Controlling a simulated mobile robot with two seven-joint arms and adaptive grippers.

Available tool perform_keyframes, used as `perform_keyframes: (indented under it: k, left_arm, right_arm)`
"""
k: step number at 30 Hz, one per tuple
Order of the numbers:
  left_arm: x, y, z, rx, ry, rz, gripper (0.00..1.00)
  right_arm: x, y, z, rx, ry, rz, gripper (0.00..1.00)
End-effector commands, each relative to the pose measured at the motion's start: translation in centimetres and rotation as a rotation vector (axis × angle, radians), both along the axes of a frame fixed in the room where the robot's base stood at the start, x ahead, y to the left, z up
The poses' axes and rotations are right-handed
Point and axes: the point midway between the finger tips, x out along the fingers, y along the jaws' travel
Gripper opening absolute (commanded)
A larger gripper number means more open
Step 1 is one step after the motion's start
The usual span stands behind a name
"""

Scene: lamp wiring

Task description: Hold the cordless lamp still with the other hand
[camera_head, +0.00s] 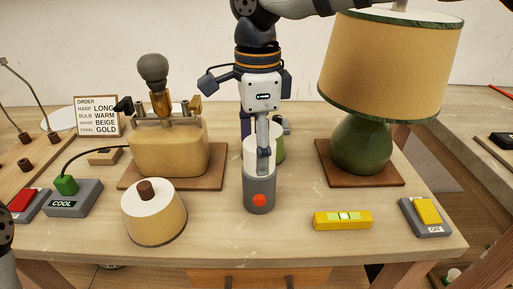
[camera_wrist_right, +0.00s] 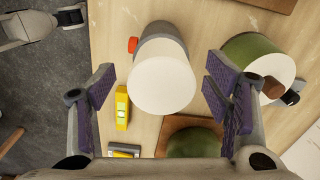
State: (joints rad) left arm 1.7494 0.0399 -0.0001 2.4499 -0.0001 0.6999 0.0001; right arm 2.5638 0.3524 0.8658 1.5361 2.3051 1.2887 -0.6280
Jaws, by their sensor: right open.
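The cordless lamp (camera_head: 259,195) looks to be the grey cylinder with an orange-red button and a white upper part, upright near the table's middle. In the right wrist view its round white top (camera_wrist_right: 162,85) faces the camera. My right gripper (camera_head: 262,148) is above it, pointing down, with one finger in front of the white part in the head view. In the wrist view the right gripper's purple-padded fingers are open, one on each side of the lamp, with gaps between pads and lamp. My left gripper does not show.
A green shade (camera_wrist_right: 252,55) stands close behind the lamp. A big green-based lamp (camera_head: 362,145) is at right, a tan lamp base (camera_head: 165,152) and beige shade (camera_head: 155,220) at left. A yellow level (camera_head: 342,220) and a switch box (camera_head: 425,230) lie at front right.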

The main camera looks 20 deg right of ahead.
Motion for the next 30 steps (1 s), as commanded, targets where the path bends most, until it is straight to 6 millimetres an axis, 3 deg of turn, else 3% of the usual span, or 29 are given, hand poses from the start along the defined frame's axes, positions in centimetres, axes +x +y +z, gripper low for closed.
perform_keyframes:
  k: [5, 13, 21, 30]
  left_arm:
    - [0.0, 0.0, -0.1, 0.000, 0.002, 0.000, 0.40]
    - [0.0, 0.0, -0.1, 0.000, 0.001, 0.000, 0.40]
    - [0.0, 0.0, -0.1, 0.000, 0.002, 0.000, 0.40]
    - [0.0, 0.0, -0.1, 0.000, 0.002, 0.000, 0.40]
  right_arm:
    - [0.0, 0.0, -1.7, -0.001, -0.002, 0.000, 0.71]
    - [0.0, 0.0, -1.9, 0.000, -0.003, 0.000, 0.71]
    - [0.0, 0.0, -1.9, -0.001, -0.003, 0.000, 0.10]
    - [0.0, 0.0, -1.9, -0.001, -0.002, 0.000, 0.10]
